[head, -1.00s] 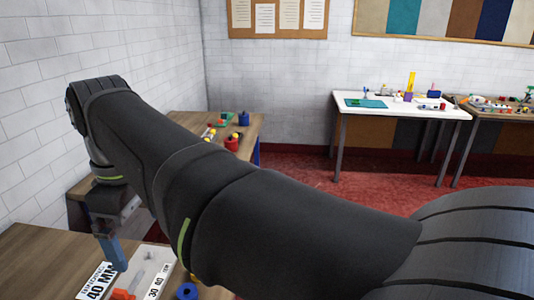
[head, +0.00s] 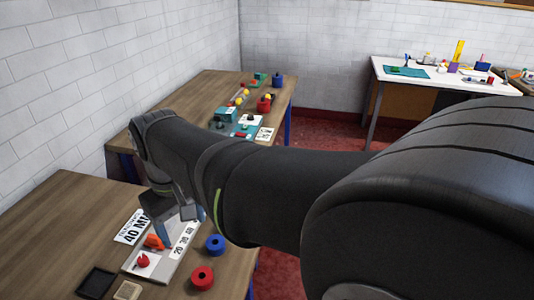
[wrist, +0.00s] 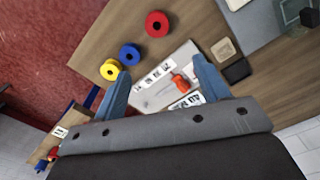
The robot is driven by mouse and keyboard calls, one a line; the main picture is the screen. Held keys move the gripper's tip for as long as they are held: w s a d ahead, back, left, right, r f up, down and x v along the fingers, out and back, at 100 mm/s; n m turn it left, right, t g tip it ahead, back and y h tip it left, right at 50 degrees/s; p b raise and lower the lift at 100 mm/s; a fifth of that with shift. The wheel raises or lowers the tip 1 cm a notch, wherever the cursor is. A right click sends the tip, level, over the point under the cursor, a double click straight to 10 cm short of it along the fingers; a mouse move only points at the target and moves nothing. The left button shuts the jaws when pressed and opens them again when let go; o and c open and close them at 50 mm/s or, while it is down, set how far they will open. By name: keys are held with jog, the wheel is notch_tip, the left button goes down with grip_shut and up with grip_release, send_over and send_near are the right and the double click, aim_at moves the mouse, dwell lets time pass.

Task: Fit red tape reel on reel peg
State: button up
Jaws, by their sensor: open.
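The red tape reel (head: 203,278) lies on the near wooden table beside the grey board, and it shows in the wrist view (wrist: 157,24) too, beyond my fingertips. My gripper (wrist: 161,66) is open, its two blue fingers spread wide above the board, with nothing held between them. In the head view my arm partly hides the gripper. The grey board (wrist: 155,95) carries number labels and an orange-red part (wrist: 181,83). I cannot clearly make out the reel peg.
A blue reel (head: 215,245) lies next to the red one, and a yellow reel (wrist: 110,69) lies past it. A black tray (head: 96,282) and a beige block (head: 128,290) stand by the board. The table's left part is bare. Another table (head: 200,92) with parts stands behind.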

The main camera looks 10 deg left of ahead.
send_over(201, 273)
jog(key=s, duration=0.1)
jog(key=shift+m, duration=0.3)
notch_tip(201, 273, down, 14)
jog(key=shift+r, duration=0.2)
jog(key=f, duration=0.4)
jog(key=shift+w+d, duration=0.1)
jog(key=shift+d, duration=0.25)
jog(key=shift+f, duration=0.6)
jog(key=shift+c, duration=0.2)
jog(key=c, duration=1)
